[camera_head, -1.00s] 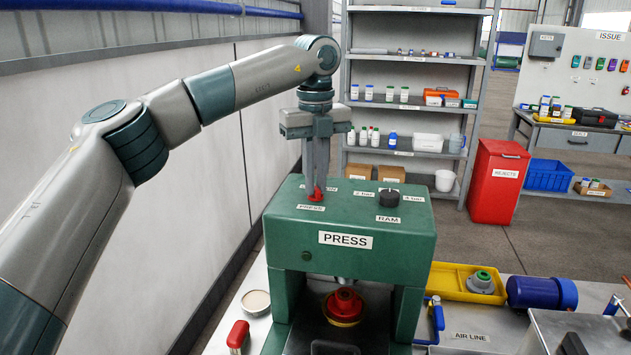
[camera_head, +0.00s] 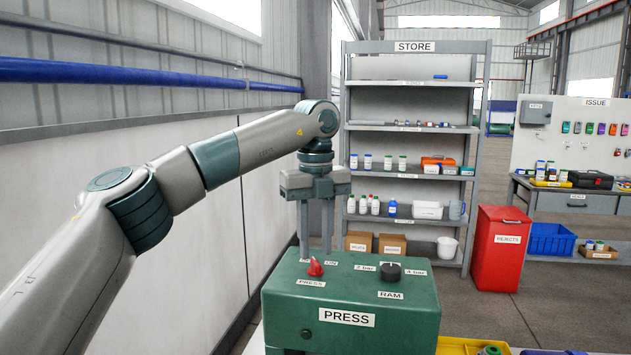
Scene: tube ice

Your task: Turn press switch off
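The red press switch (camera_head: 315,268) is a small knob on top of the green press (camera_head: 350,300), above a PRESS label. A small label stands right of the knob; its text is too small to read surely. Which way the knob points is hard to tell. My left gripper (camera_head: 316,252) points straight down over the press top. Its two fingers are apart with an empty gap, and their tips are just above or behind the red knob, not around it. My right gripper is not in view.
A black RAM knob (camera_head: 390,271) sits right of the switch on the press top. A STORE shelf (camera_head: 415,128) stands behind, with a red REJECTS bin (camera_head: 500,250) at its right. A yellow tray (camera_head: 455,347) shows at the bottom edge.

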